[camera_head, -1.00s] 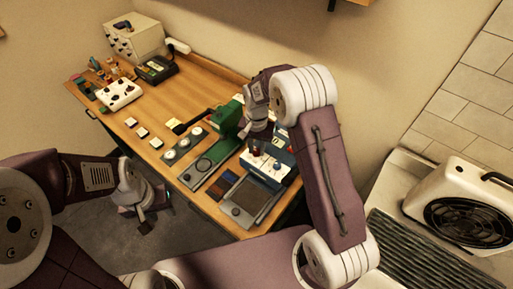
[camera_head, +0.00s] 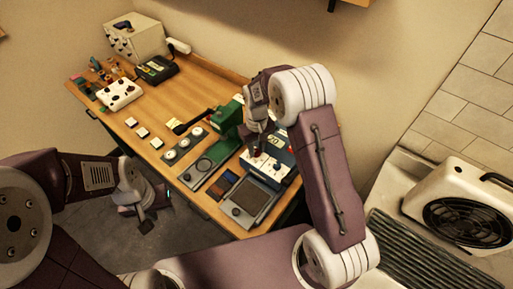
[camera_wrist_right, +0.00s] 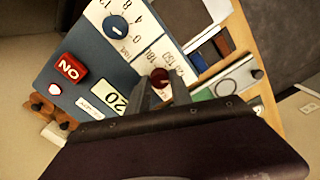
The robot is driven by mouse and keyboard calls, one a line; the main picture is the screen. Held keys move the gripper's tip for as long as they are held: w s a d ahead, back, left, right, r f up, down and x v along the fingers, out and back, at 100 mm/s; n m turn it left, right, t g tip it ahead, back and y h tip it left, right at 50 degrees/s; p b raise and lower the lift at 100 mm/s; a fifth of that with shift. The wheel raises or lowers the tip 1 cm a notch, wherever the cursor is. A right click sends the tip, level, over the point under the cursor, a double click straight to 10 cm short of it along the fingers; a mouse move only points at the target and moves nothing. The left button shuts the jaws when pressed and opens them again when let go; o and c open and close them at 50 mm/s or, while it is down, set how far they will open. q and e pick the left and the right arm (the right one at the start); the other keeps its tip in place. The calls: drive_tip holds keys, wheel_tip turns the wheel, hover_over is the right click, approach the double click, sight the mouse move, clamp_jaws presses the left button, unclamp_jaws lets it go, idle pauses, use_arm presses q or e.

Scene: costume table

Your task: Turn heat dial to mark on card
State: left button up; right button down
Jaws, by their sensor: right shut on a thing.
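The heat unit is a blue box with a white scale panel (camera_head: 268,168), on the table's right part. In the right wrist view its red dial (camera_wrist_right: 160,78) sits on a white panel with numbers around it. My right gripper (camera_wrist_right: 161,92) is over the unit, its fingers on either side of the red dial and shut on it. The dial's pointer is partly hidden by the fingers. A blue dial (camera_wrist_right: 117,25) is beside it on the same panel. I cannot tell which card bears the mark. My left gripper (camera_head: 147,222) hangs over the floor in front of the table; its jaws are unclear.
A red ON switch (camera_wrist_right: 68,68) and a display reading 20 (camera_wrist_right: 110,99) are on the unit's blue face. A green machine (camera_head: 228,118) stands to its left and a grey pad (camera_head: 250,198) in front. Several small white tiles (camera_head: 143,132) lie further left.

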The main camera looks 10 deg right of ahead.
sight(257, 150)
drive_tip(key=n, duration=0.5)
drive_tip(key=shift+n, duration=0.3)
drive_tip(key=n, duration=0.5)
drive_tip(key=shift+w+r, duration=0.1)
drive_tip(key=shift+n, duration=0.5)
drive_tip(key=c, duration=1.4)
unclamp_jaws()
drive_tip(key=shift+o, duration=1.3)
drive_tip(key=shift+r, duration=0.25)
wheel_tip(257, 150, up, 8)
drive_tip(key=b, duration=0.2)
drive_tip(key=shift+r, duration=0.25)
